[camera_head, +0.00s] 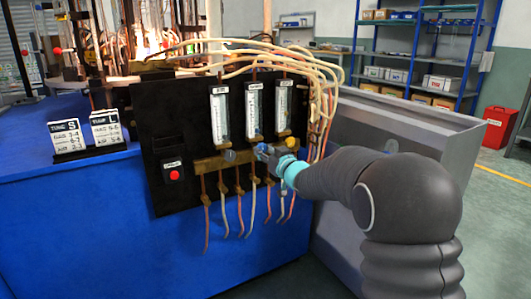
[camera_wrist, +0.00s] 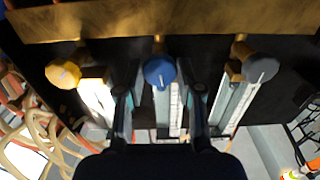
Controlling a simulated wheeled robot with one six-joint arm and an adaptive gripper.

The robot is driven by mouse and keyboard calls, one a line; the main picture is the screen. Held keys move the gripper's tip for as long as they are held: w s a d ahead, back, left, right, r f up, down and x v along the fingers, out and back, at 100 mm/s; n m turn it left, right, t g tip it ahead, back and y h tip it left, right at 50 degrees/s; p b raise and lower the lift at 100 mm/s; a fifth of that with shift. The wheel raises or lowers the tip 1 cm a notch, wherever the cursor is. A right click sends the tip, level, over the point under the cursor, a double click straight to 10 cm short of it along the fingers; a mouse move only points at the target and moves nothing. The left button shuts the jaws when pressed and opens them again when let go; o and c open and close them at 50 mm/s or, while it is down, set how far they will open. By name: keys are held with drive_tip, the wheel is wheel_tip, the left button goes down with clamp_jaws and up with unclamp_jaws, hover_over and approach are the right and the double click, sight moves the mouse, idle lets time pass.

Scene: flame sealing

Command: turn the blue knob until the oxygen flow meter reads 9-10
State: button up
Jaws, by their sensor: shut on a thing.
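The blue knob (camera_wrist: 159,72) is in the middle of the wrist view, between the fingers of my gripper (camera_wrist: 160,88), which is shut on it. It has a pale mark on its face. In the head view my gripper (camera_head: 268,154) is at the front of the black panel (camera_head: 150,120), below the middle flow meter (camera_head: 254,110), and mostly covers the knob. The middle flow meter is a clear upright tube with a white scale; its label and reading are too small to read.
A yellow knob (camera_wrist: 63,73) and a grey knob (camera_wrist: 262,68) flank the blue one closely. Two more flow meters stand left (camera_head: 219,115) and right (camera_head: 284,105) of the middle one. Pale hoses (camera_head: 325,75) loop at the right. A red button (camera_head: 174,175) sits lower left.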

drive_tip(key=n+b, duration=0.8)
drive_tip(key=n, duration=0.2)
drive_tip(key=shift+f+b, duration=0.1)
drive_tip(key=shift+b, duration=0.3)
drive_tip(key=n+b, duration=0.1)
drive_tip(key=n, duration=0.2)
drive_tip(key=shift+n, duration=0.3)
drive_tip(key=shift+r+n, duration=0.15)
drive_tip(key=shift+n, duration=1)
drive_tip(key=shift+r+n, duration=0.1)
drive_tip(key=shift+n, duration=1.05)
drive_tip(key=o, duration=1.2)
drive_tip(key=shift+c, duration=0.2)
drive_tip(key=shift+w, duration=0.1)
